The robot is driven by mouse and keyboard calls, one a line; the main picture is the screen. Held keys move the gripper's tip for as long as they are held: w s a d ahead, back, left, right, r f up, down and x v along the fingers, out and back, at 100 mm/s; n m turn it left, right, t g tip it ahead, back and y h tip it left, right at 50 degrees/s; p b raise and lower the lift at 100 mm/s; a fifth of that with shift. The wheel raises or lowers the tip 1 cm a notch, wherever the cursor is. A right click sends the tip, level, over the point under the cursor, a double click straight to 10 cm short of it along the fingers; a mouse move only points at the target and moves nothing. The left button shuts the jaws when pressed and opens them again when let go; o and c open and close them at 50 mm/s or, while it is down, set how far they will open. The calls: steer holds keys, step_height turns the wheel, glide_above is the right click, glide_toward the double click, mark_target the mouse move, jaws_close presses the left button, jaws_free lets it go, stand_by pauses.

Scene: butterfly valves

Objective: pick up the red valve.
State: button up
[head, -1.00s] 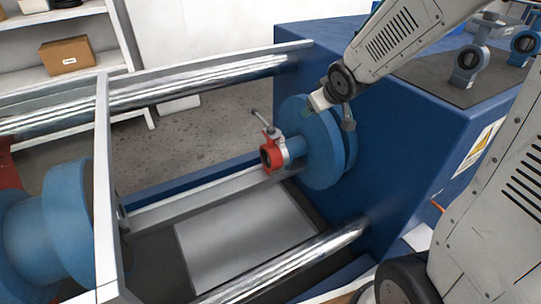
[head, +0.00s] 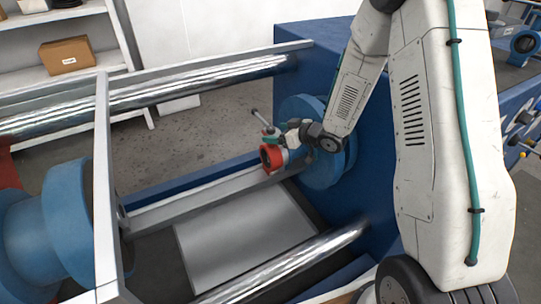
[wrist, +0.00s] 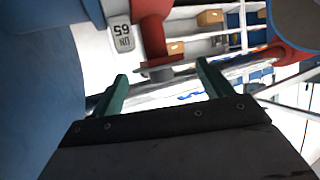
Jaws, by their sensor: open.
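The red valve (head: 268,158) is at the end of the blue round flange on the machine, with its lever (head: 260,119) pointing up and left. In the wrist view its red neck (wrist: 152,38) comes down from the top to a grey plate between my fingers. My gripper (head: 275,134) is at the valve's neck. In the wrist view my gripper (wrist: 163,86) is open, with one green finger on each side of the neck's end and visible gaps. I cannot tell whether a finger touches it. My wrist hides part of the valve and flange in the head view.
The blue machine body (head: 310,68) stands behind the flange (head: 325,175). Shiny rails (head: 170,92) run along both sides, with a grey beam (head: 205,195) below the valve. A second blue flange (head: 60,225) is at left. A shelf (head: 35,75) holds a cardboard box (head: 67,54).

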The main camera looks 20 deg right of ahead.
mark_target(268, 130)
steer(key=x, duration=0.5)
steer(key=shift+w, duration=0.3)
steer(key=shift+d, duration=0.1)
steer(key=shift+c, duration=0.3)
steer(key=c, duration=1.5)
steer(key=shift+r, duration=0.1)
jaws_close()
